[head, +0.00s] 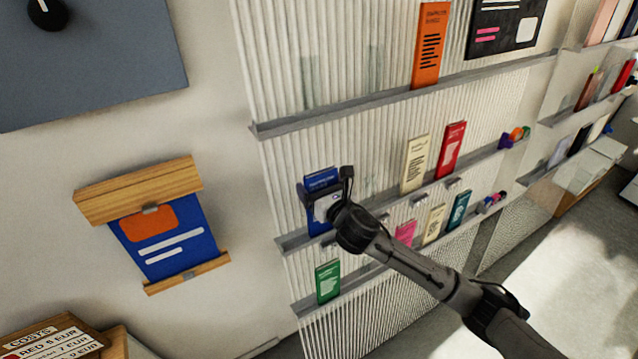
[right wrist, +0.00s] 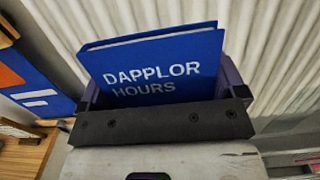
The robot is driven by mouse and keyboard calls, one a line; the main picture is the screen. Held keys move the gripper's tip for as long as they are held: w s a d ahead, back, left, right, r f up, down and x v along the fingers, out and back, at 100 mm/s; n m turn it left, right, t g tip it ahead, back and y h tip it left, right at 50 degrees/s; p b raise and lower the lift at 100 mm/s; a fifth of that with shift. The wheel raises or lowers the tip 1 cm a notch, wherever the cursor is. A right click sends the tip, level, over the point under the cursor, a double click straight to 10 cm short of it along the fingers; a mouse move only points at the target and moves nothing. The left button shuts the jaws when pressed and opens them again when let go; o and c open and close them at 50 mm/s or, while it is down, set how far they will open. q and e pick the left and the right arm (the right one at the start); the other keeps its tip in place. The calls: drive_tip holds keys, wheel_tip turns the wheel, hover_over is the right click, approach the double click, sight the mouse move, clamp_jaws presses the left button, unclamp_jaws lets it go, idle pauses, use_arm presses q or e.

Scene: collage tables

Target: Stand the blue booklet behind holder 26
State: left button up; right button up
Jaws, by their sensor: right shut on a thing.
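The blue booklet (head: 321,179) is upright and slightly tilted at the left end of the middle rack ledge. My right gripper (head: 325,200) is shut on it, with a finger on either side. In the right wrist view the booklet (right wrist: 160,62) faces me, its white title reading DAPPLOR HOURS, between the fingers of my right gripper (right wrist: 165,100). The gripper hides its lower part, so I cannot tell if it touches the ledge. No holder number is legible, so I cannot tell which is holder 26. My left gripper is out of view.
The ribbed rack has a middle ledge (head: 470,167) with a cream booklet (head: 415,163) and a red booklet (head: 451,150) to the right. A green booklet (head: 328,281) stands below. An orange booklet (head: 430,45) stands above. A blue wood-framed poster (head: 165,240) hangs left.

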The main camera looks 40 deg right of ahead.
drive_tip(key=shift+f, duration=0.1)
idle(0.3)
drive_tip(key=o, duration=0.9)
drive_tip(key=shift+o, duration=0.2)
drive_tip(key=shift+s, duration=0.1)
drive_tip(key=shift+s, duration=0.3)
drive_tip(key=s+a+b, duration=0.2)
drive_tip(key=s, duration=1.1)
drive_tip(key=shift+b, duration=0.35)
drive_tip(key=shift+w, duration=0.1)
